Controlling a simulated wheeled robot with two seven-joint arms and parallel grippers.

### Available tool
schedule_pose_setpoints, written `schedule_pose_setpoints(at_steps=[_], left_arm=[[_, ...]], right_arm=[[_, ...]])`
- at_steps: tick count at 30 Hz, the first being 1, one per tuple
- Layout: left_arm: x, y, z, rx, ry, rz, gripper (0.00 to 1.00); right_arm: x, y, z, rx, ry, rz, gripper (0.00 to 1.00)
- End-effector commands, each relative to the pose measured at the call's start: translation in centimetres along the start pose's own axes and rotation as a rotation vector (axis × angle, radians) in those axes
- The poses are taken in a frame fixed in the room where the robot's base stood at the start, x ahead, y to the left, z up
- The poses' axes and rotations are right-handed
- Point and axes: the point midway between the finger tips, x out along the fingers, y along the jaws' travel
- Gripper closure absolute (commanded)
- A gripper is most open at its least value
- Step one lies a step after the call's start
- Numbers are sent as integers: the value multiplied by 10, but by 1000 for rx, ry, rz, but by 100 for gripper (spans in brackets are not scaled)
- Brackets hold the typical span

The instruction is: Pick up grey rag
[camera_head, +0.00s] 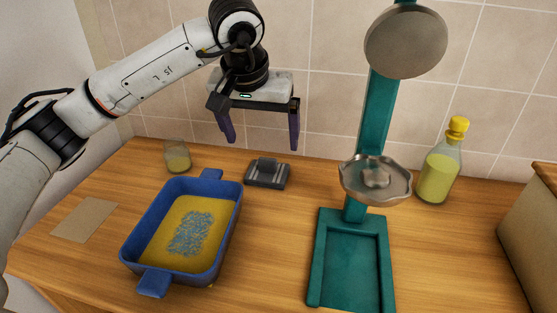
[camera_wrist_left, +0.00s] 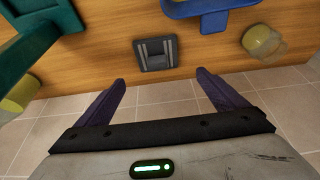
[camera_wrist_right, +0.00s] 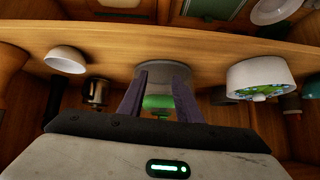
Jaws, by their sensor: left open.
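A small dark grey block-like item (camera_head: 267,173) with paler stripes lies on the wooden counter; it is the only grey item there that could be the grey rag. It also shows in the left wrist view (camera_wrist_left: 155,53), just ahead of the fingers. My left gripper (camera_head: 260,144) is open and empty, pointing down above and behind this item, near the tiled wall, and not touching it. My right gripper (camera_wrist_right: 160,76) is outside the head view. Its fingers are apart, with a green thing showing between them and a grey round thing behind their tips.
A blue baking dish (camera_head: 228,235) with yellow contents stands left of the grey item. A glass (camera_head: 177,157) is behind it. A teal stand (camera_head: 375,125) with metal pans rises to the right, beside a yellow-capped bottle (camera_head: 440,170). A tan sheet (camera_head: 85,220) lies far left.

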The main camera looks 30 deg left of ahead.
Motion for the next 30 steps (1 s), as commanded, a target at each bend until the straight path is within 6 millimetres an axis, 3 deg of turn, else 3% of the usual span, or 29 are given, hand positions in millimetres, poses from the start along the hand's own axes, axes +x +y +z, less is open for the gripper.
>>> schedule_pose_setpoints(at_steps=[9, 14, 21, 30], left_arm=[[45, 0, 2, 0, -4, -2, 8], [56, 2, 3, 1, -4, -1, 8], [91, 6, 6, 1, -5, -1, 8], [98, 6, 5, 1, 0, 0, 9]], right_arm=[[-1, -3, 21, 7, -37, -4, 69], [-1, -3, 21, 7, -36, -4, 69], [0, -2, 18, 5, -28, -4, 69], [2, -1, 7, 2, -9, -3, 69]])
